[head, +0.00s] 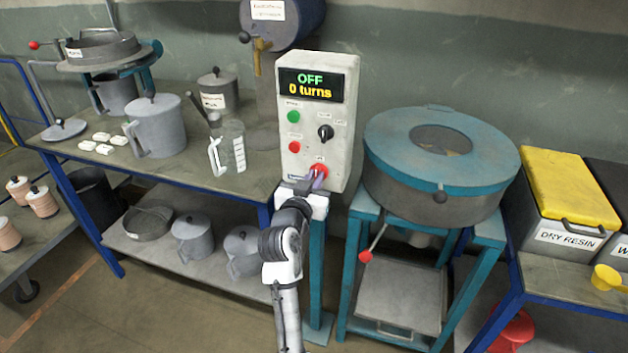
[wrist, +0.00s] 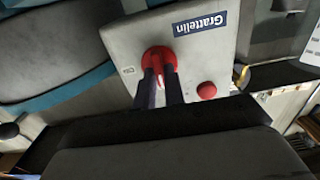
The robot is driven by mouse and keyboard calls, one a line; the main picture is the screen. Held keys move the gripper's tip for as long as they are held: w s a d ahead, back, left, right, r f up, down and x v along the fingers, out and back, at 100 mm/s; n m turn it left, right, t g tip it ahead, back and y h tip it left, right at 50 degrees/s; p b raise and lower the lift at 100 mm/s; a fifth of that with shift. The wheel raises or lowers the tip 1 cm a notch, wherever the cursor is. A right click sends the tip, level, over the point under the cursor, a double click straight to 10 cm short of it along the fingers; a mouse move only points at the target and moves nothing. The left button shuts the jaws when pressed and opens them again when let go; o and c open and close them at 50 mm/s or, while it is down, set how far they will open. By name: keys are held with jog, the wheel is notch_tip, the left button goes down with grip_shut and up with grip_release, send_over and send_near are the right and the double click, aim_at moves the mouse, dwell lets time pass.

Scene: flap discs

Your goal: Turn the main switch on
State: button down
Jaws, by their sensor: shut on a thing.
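A white control box (head: 340,110) carries a display (head: 311,85) that reads "OFF" and "0 turns". The main switch, a red rotary knob (head: 321,168), is low on its front, and it also shows in the wrist view (wrist: 160,54). My gripper (head: 314,182) is at this knob, and its two dark fingers (wrist: 161,80) are shut on the knob's handle. The fingers hide part of the handle, so its exact angle is hard to tell.
The box also has a green button (head: 294,116), a red button (head: 294,147) and a black selector (head: 326,132). A round teal-topped machine (head: 390,150) stands close on the right. A bench (head: 200,178) with a clear jug (head: 230,148) is on the left.

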jog(key=shift+f, duration=0.1)
jog(key=shift+d+f+m+b, duration=0.1)
jog(key=shift+d+m+b, duration=0.05)
jog(key=shift+m+b, duration=4.3)
jog(key=shift+d+f+m+b, duration=0.1)
jog(key=shift+m+b, duration=4.25)
jog(key=shift+b, duration=0.2)
jog(key=shift+r, duration=0.1)
jog(key=c, duration=1.5)
grip_release()
